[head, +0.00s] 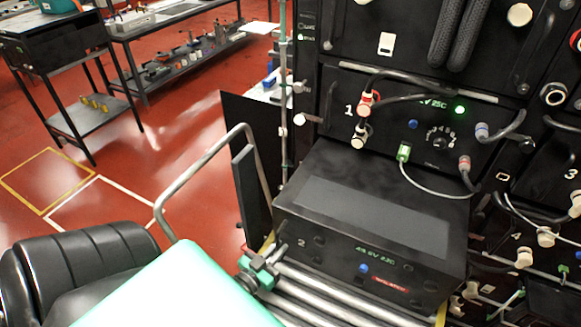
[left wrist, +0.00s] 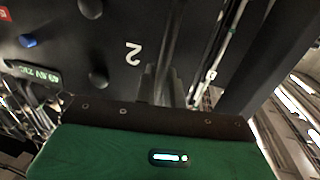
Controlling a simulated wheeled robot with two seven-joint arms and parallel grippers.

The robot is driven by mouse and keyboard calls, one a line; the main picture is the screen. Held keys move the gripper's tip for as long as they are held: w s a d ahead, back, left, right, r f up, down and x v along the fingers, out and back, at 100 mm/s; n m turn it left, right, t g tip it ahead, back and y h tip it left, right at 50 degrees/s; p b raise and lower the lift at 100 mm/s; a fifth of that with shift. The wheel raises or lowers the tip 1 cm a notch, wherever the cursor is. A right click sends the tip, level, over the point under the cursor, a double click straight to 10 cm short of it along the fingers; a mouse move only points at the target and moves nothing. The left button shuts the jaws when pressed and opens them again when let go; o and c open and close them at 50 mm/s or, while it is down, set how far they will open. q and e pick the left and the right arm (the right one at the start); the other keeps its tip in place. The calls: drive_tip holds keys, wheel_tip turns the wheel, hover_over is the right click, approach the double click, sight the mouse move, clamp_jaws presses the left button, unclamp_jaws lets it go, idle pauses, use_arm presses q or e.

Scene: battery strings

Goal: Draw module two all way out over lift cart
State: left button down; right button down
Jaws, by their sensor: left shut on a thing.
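Module two (head: 375,205) is a black box with a "2", a green readout, a blue button and a red label on its front. It sticks well out of the rack below module one, over the roller bars (head: 335,297) of the lift cart. Its rear end is hidden in the bay. No cable shows on its front. My left gripper (head: 271,252) is at the left end of that front, shut on its left handle, which it mostly hides. The left wrist view shows the fingers (left wrist: 160,85) beside the "2". My right gripper is not in view.
Module one (head: 420,125), with a green lamp and several cables, sits directly above. Cabled modules stand at the right. The cart's bent grey handle (head: 200,168) rises at the left. Workbenches (head: 60,50) stand at the back left, with open red floor between.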

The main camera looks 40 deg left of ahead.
use_arm(q)
drive_tip(key=s+d+p, duration=0.1)
drive_tip(key=s, duration=0.5)
drive_tip(key=shift+s+d, duration=0.3)
drive_tip(key=shift+d, duration=0.05)
drive_tip(key=c, duration=1.6)
unclamp_jaws()
drive_tip(key=shift+s, duration=0.1)
drive_tip(key=s+b, duration=0.1)
drive_tip(key=s, duration=0.3)
drive_tip(key=s+b, duration=0.1)
drive_tip(key=s, duration=0.4)
drive_tip(key=s+b, duration=0.1)
drive_tip(key=s, duration=0.4)
drive_tip(key=shift+d, duration=0.35)
